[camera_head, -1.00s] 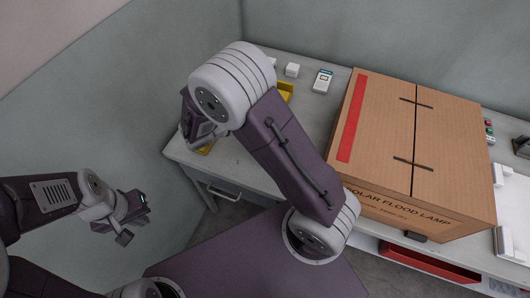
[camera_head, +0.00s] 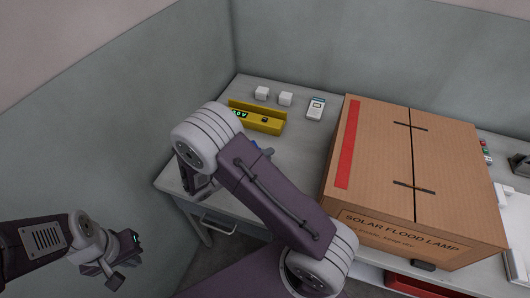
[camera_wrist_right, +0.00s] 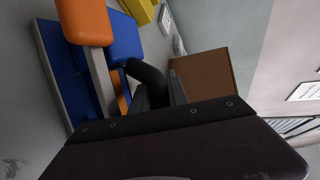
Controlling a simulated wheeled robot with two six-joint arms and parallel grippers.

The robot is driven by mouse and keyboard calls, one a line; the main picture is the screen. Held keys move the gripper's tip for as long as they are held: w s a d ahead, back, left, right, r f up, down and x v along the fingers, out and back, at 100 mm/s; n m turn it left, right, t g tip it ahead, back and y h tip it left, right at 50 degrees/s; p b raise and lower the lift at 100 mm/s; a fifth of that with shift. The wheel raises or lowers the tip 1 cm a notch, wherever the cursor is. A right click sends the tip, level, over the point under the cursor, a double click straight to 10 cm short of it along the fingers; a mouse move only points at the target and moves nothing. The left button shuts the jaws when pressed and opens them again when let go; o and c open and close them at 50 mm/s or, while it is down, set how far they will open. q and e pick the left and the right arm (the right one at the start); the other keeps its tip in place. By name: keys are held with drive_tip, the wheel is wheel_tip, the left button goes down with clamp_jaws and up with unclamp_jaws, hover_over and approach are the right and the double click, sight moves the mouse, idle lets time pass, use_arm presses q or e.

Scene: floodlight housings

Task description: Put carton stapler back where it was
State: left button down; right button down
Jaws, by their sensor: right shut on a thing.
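The carton stapler (camera_wrist_right: 62,62), blue with an orange handle and grey metal parts, fills the left of the right wrist view. In the head view only a small blue part of the stapler (camera_head: 254,145) shows past my right arm, over the left part of the table. Whether it touches the tabletop cannot be told. My right gripper's fingertips are hidden there by the wrist. My left gripper (camera_head: 104,275) hangs at the lower left, off the table, empty with its fingers apart.
A yellow holder (camera_head: 258,118) with a green display stands behind the stapler. Two white blocks (camera_head: 285,99) and a handheld device (camera_head: 316,108) lie along the back. A large carton (camera_head: 405,170) marked SOLAR FLOOD LAMP stands to the right. Bare tabletop (camera_head: 298,145) lies between holder and carton.

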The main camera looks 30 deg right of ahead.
drive_tip(key=shift+s, duration=0.1)
drive_tip(key=c, duration=1.3)
unclamp_jaws()
drive_tip(key=shift+a+r, duration=0.25)
drive_tip(key=shift+a, duration=0.1)
drive_tip(key=p+v, duration=0.1)
drive_tip(key=v, duration=1)
drive_tip(key=shift+s+a+p, duration=0.2)
drive_tip(key=shift+p, duration=0.15)
